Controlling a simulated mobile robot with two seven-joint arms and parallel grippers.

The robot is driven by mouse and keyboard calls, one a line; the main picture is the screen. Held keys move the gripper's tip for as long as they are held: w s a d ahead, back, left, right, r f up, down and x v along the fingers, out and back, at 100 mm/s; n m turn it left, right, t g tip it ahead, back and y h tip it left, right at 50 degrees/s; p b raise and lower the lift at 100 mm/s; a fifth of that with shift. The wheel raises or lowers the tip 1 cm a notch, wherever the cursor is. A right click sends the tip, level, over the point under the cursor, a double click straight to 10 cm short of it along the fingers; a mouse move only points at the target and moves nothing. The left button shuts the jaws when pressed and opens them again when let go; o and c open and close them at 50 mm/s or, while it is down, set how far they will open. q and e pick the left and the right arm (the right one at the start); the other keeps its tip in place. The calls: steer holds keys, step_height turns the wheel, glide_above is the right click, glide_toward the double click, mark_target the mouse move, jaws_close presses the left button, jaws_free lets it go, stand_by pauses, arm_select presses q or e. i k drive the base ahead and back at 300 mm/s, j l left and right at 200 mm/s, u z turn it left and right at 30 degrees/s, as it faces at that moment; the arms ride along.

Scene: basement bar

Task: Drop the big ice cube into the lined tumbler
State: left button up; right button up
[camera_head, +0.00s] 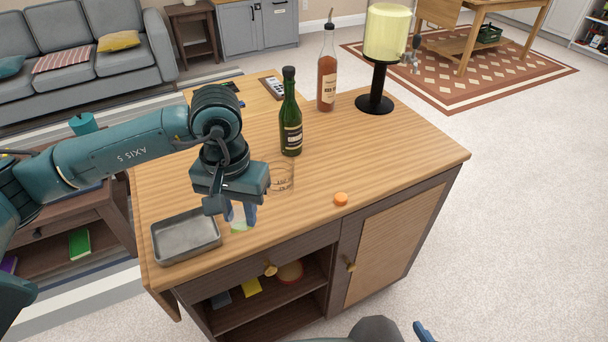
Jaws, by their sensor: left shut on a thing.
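The lined tumbler (283,178) is a clear glass with marks on its side, standing on the wooden counter behind and right of my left gripper. My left gripper (240,215) points down over the counter near the metal tray, shut on the big ice cube (238,223). The cube is pale and clear, and mostly hidden between the blue fingers. I cannot tell whether it touches the counter. Of my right gripper (424,331) only a blue finger part shows at the bottom edge; its opening is not visible.
An empty metal tray (186,236) lies at the counter's front left. A green bottle (290,125), a reddish bottle (326,75) and a yellow drink dispenser (386,40) stand behind the tumbler. An orange round piece (341,199) lies right of it. The counter's right side is clear.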

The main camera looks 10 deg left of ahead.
mark_target(276, 185)
steer(key=j+z, duration=0.1)
steer(key=z, duration=1.3)
steer(key=k+j, duration=0.25)
steer(key=j, duration=0.15)
steer(key=k+j+z, duration=0.1)
steer(key=k+j, duration=0.15)
steer(key=j, duration=0.2)
